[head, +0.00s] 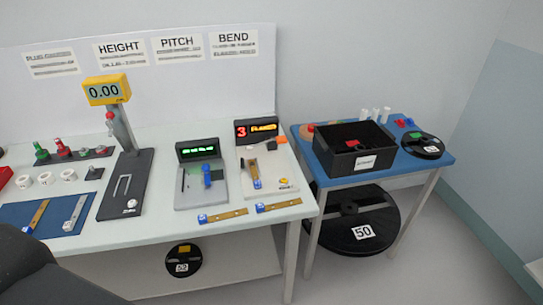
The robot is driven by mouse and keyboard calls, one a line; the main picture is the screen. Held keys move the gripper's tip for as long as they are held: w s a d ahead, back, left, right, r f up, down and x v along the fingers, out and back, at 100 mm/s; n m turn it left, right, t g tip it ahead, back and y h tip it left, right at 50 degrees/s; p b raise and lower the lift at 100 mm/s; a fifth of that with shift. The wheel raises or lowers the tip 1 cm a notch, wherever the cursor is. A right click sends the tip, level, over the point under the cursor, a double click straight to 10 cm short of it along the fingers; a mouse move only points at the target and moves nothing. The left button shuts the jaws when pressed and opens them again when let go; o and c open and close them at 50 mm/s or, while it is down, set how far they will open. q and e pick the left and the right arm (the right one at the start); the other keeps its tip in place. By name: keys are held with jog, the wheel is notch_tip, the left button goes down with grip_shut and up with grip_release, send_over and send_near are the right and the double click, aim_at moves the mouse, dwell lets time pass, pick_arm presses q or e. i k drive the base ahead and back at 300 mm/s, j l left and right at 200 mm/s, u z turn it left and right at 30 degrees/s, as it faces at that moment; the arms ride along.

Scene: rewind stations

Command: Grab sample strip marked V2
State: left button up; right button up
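Several sample strips are on the white bench (150,247). A brass strip with a blue end (225,215) lies at the front edge, and a similar brass strip (280,205) lies to its right. Another blue-ended strip (255,172) is on the right-hand station. On the blue mat (58,222) at the left are a brass strip (39,214) and a grey strip (75,213). The marks on the strips are too small to read, so I cannot tell which is V2. Neither gripper shows; a dark part of mine fills the lower left corner.
A height gauge (123,155) reading 0.00 and a station with a green display (199,149) stand on the bench. A blue side table (312,165) at the right bears a black bin (340,170). Black reels (357,212) sit below. Floor shows in front of the side table.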

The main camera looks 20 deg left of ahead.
aim_at(257, 182)
jog(key=i+l+u, duration=0.1)
jog(key=u, duration=0.4)
jog(key=l+u, duration=0.15)
jog(key=u, duration=0.35)
jog(key=i+l+u, duration=0.1)
jog(key=u, duration=0.4)
jog(key=l+u, duration=0.3)
jog(key=l, duration=0.15)
jog(key=l+u, duration=0.25)
jog(key=l, duration=0.25)
jog(key=l+u, duration=0.1)
jog(key=l, duration=0.35)
jog(key=k+l+u, duration=0.15)
jog(key=l, duration=0.3)
jog(key=k+l, duration=0.1)
jog(key=l, duration=0.5)
jog(key=k+l, duration=0.1)
jog(key=l, duration=0.55)
